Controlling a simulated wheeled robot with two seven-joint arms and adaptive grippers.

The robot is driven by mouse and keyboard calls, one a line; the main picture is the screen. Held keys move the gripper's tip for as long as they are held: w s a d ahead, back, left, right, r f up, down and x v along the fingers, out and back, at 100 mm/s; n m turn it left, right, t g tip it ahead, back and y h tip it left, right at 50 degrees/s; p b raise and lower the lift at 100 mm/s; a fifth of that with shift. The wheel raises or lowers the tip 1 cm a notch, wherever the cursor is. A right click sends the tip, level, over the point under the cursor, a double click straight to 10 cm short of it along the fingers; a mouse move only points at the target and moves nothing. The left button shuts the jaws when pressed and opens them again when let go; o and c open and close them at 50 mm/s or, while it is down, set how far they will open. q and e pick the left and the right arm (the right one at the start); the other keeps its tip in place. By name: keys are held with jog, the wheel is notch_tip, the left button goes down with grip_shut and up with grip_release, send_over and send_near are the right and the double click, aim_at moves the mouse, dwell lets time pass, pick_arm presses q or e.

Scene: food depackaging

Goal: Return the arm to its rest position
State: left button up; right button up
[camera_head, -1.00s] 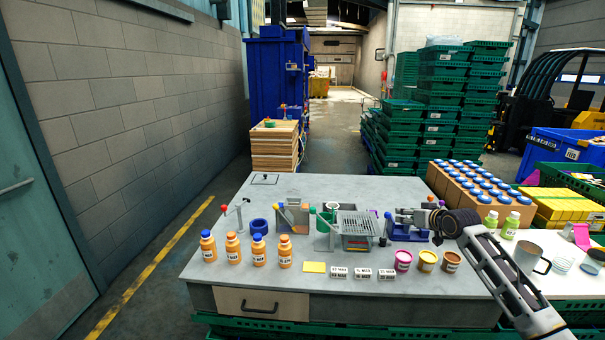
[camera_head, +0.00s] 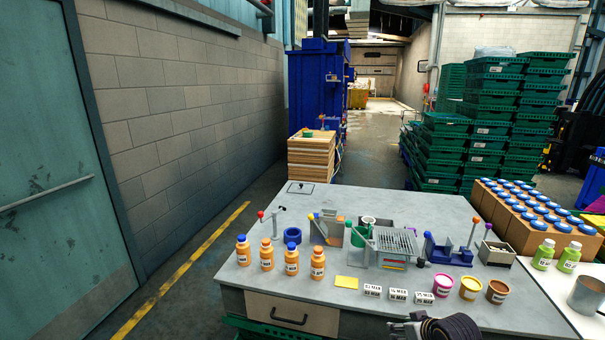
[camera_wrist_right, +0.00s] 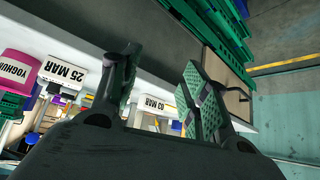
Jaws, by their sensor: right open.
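My right gripper (camera_head: 405,328) shows at the bottom of the head view, at the table's front edge, mostly cut off by the frame. In the right wrist view, my right gripper (camera_wrist_right: 160,88) has its two fingers apart with nothing held between them. Through the gap I see the table edge and a white date block (camera_wrist_right: 158,104). My left gripper is in neither current view.
The grey table (camera_head: 345,205) carries several orange bottles (camera_head: 267,256), date blocks (camera_head: 397,294), a pink cup (camera_head: 443,284), a metal grater-like rack (camera_head: 396,242) and a blue stand (camera_head: 447,252). Green crates (camera_head: 495,110) are stacked behind. Floor left of the table is clear.

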jog(key=s+a+f+g+h, duration=0.1)
jog(key=s+a+g, duration=0.15)
jog(key=s, duration=0.95)
jog(key=s+a+f+g, duration=0.15)
jog(key=s+a, duration=0.25)
jog(key=s, duration=0.9)
notch_tip(320, 180, down, 33)
jog(key=s+g, duration=0.1)
jog(key=s, duration=0.2)
jog(key=s+d+f, duration=0.2)
jog(key=s+f, duration=0.7)
jog(key=s, duration=0.1)
jog(key=s+d+f+g, duration=0.1)
jog(key=s+f, duration=0.9)
jog(key=s, duration=0.1)
jog(key=shift+s+d+f+g+h, duration=0.25)
jog(key=shift+d+f+g+h, duration=0.05)
jog(key=shift+d, duration=0.05)
